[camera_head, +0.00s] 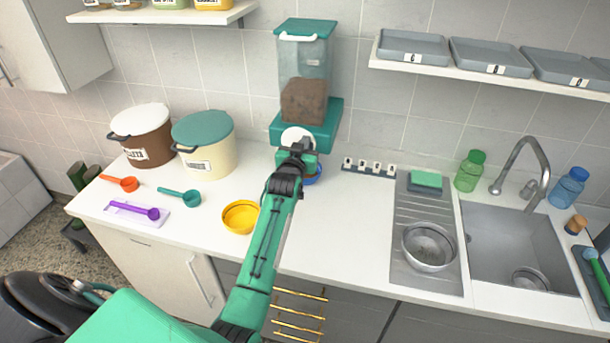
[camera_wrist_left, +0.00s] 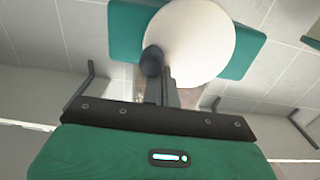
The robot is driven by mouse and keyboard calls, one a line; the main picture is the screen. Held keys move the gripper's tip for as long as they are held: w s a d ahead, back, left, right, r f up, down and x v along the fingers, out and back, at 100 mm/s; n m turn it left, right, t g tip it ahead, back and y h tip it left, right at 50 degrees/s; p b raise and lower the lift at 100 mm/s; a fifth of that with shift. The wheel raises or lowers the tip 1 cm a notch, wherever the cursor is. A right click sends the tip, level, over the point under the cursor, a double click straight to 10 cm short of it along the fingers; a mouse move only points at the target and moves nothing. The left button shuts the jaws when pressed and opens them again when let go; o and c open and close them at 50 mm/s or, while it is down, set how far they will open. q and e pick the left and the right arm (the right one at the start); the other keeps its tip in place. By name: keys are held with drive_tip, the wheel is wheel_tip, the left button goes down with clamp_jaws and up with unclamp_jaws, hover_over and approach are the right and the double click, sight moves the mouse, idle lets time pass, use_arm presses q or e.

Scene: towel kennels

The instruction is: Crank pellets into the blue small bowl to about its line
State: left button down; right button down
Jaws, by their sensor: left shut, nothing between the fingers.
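The pellet dispenser has a clear hopper (camera_head: 303,62) with brown pellets (camera_head: 304,101) in its lower part, on a teal body (camera_head: 327,118). Its round white crank disc (camera_head: 297,135) faces me and fills the top of the left wrist view (camera_wrist_left: 205,40), with a dark knob (camera_wrist_left: 152,60) at its left edge. My left gripper (camera_head: 297,149) is in front of the disc, shut and empty; its fingertips (camera_wrist_left: 160,80) are at or close by the knob, contact unclear. The blue small bowl (camera_head: 314,177) is below, mostly hidden by my gripper; its line and contents are hidden. My right gripper is not in view.
A yellow bowl (camera_head: 240,216) stands left of my arm. Two lidded bins (camera_head: 207,160), with scoops (camera_head: 180,197) before them, stand at the left. Right are a tag strip (camera_head: 368,169), a metal bowl (camera_head: 429,248) and a sink (camera_head: 512,240). The counter between is clear.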

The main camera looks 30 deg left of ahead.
use_arm(q)
drive_tip(key=shift+f, duration=0.1)
drive_tip(key=shift+w+d+f, duration=0.1)
drive_tip(key=shift+d+f, duration=0.2)
drive_tip(key=shift+f, duration=0.15)
drive_tip(key=shift+d+f+b, duration=0.15)
drive_tip(key=shift+f+b, duration=0.1)
drive_tip(key=shift+b, duration=0.1)
drive_tip(key=p+v, duration=0.5)
drive_tip(key=v, duration=0.3)
drive_tip(key=shift+s+r, duration=0.3)
idle(0.3)
idle(0.4)
